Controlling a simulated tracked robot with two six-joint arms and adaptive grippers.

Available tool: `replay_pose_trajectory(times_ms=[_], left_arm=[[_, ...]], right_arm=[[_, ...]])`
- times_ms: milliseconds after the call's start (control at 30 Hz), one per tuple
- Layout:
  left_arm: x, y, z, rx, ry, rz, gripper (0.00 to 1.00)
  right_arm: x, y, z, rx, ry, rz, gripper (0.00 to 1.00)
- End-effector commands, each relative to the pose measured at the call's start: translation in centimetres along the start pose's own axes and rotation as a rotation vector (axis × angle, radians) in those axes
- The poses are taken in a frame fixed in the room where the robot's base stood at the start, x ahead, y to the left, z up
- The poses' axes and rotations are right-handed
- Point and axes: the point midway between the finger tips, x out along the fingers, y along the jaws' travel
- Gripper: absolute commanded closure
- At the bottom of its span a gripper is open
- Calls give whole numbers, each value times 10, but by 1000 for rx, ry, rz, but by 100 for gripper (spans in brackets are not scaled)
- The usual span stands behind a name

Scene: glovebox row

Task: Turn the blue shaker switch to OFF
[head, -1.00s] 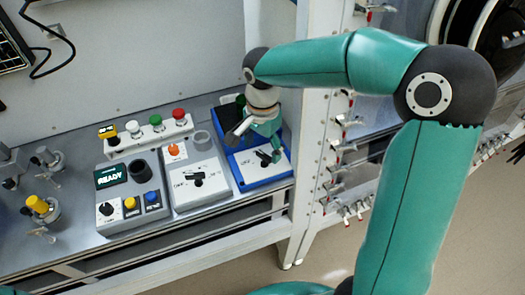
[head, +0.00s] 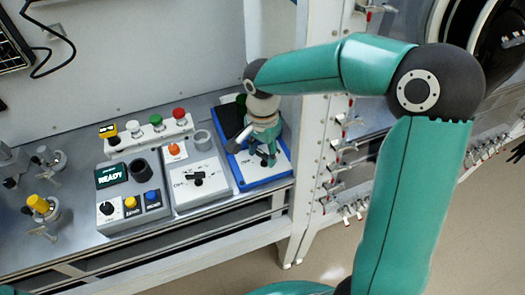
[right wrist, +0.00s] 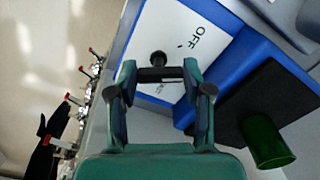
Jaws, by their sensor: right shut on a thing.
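The blue shaker (head: 240,180) is a blue unit with a white front panel, at the right end of the bench row. It also shows in the right wrist view (right wrist: 255,62). My right gripper (head: 266,158) is down at that panel. In the right wrist view its fingertips (right wrist: 158,74) are shut on the black switch handle (right wrist: 158,73), one finger on each side. The "OFF" label (right wrist: 194,37) is readable on the panel up and right of the handle. A second label below the handle is partly hidden by the gripper. My left gripper is out of view.
A grey unit with a similar black switch (head: 197,180) stands just left of the shaker. A green vial (right wrist: 266,142) stands at the shaker's dark rear part. A white frame post (head: 309,150) rises close on the right.

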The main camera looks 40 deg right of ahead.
Motion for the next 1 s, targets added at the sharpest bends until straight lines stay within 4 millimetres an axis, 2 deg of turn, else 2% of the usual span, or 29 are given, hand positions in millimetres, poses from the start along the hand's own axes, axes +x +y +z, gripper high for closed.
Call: replay_pose_trajectory(times_ms=[367, 1000], left_arm=[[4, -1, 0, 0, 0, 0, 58], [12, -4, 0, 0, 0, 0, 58]], right_arm=[[0, 0, 0, -105, 1, -4, 85], [-1, 2, 0, -493, 2, -6, 85]])
